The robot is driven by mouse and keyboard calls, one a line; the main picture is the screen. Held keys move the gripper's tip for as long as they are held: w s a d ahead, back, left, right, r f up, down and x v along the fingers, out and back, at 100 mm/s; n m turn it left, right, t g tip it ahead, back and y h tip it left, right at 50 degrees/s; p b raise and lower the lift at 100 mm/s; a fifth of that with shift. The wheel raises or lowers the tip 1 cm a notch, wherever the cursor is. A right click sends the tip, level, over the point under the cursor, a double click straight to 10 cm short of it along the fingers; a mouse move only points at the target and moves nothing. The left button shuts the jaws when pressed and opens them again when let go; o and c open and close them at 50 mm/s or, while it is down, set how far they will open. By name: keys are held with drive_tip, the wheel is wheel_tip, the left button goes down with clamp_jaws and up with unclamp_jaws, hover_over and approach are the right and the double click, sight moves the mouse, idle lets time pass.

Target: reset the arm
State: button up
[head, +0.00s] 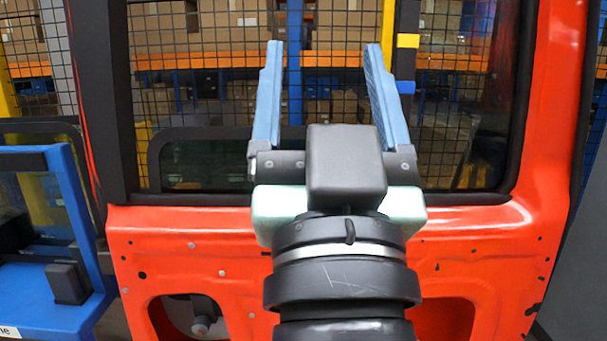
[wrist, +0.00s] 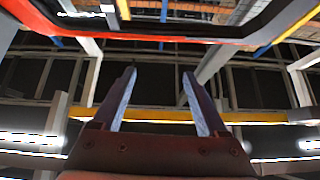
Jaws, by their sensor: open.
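My gripper (head: 322,52) is raised in front of a red car door (head: 470,240) in the head view. Its two blue fingers are spread wide apart and nothing is between them. The fingers point up and overlap the door's window opening in the picture. In the wrist view my gripper (wrist: 160,78) also shows open and empty, pointing toward the ceiling structure. My wrist hides part of the door's lower middle. I cannot tell the exact gap between my gripper and the door.
A blue frame (head: 60,160) stands at the left. Behind the door are wire mesh and orange-beamed shelves (head: 440,60) with cardboard boxes (head: 235,28). A dark grey surface (head: 580,270) is at the right edge. In the wrist view, a dark-edged window frame (wrist: 190,35) crosses the top.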

drive_tip(key=s+a+r+t, duration=0.2)
drive_tip(key=s+r, duration=0.3)
drive_tip(key=s, duration=0.1)
wheel_tip(320, 180, up, 25)
drive_tip(key=w+p, duration=0.1)
drive_tip(key=p, duration=2.5)
drive_tip(key=shift+w+d, duration=0.15)
drive_tip(key=shift+w, duration=0.2)
